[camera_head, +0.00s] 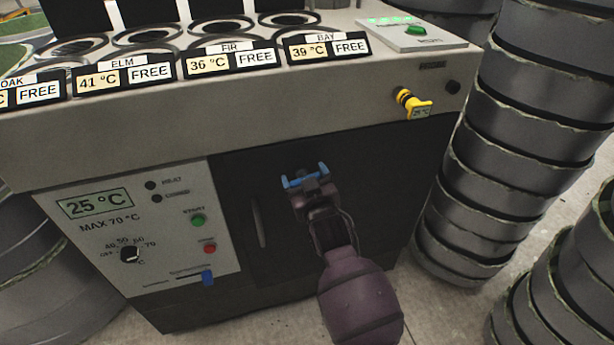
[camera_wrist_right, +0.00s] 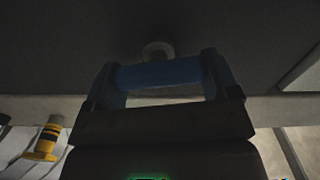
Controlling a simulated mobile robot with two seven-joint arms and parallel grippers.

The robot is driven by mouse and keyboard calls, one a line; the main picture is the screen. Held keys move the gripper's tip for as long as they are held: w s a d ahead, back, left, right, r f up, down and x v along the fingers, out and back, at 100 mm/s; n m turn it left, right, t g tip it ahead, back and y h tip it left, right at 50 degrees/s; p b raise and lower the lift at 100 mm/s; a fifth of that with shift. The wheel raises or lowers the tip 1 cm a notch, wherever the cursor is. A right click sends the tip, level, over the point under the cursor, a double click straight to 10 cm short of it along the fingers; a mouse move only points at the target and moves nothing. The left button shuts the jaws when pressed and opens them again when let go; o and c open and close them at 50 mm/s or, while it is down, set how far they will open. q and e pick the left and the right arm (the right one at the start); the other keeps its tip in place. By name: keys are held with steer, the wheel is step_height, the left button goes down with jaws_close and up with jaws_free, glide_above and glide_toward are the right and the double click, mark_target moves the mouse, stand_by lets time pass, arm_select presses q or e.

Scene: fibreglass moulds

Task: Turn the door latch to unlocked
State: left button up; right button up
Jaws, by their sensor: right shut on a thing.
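The dark door (camera_head: 270,265) is in the front of the grey machine, with a long upright handle (camera_head: 261,222) at its left. My right gripper (camera_head: 305,181) is at the door's upper right, its fingers around the latch. In the right wrist view a blue bar (camera_wrist_right: 160,76) spans between the fingers of my right gripper (camera_wrist_right: 162,85), and a round grey hub (camera_wrist_right: 157,50) shows behind it on the dark door face. The gripper is shut on the latch. The gripper hides much of the latch in the head view, and I cannot read its lock position. My left gripper is out of view.
A panel (camera_head: 130,230) with dial, buttons and a blue slider is left of the door. A yellow plug (camera_head: 415,104) sticks out at the upper right; it also shows in the right wrist view (camera_wrist_right: 44,143). Stacked grey moulds (camera_head: 505,165) stand close on the right.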

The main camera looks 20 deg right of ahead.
steer(key=n, duration=0.1)
steer(key=n+p, duration=0.1)
steer(key=n, duration=0.1)
steer(key=shift+a+r+n+p, duration=0.1)
steer(key=shift+r+n+p, duration=0.15)
steer(key=shift+n+p, duration=0.05)
steer(key=n, duration=0.2)
steer(key=shift+a+f+n+p, duration=0.1)
steer(key=shift+f+n+p, duration=0.1)
steer(key=shift+n+p, duration=0.2)
steer(key=n, duration=0.4)
steer(key=shift+a+f+n, duration=0.1)
steer(key=shift+f+n, duration=0.15)
steer(key=shift+n, duration=0.05)
steer(key=n, duration=0.4)
steer(key=shift+f+n, duration=0.2)
steer(key=shift+n, duration=0.1)
steer(key=o, duration=0.8)
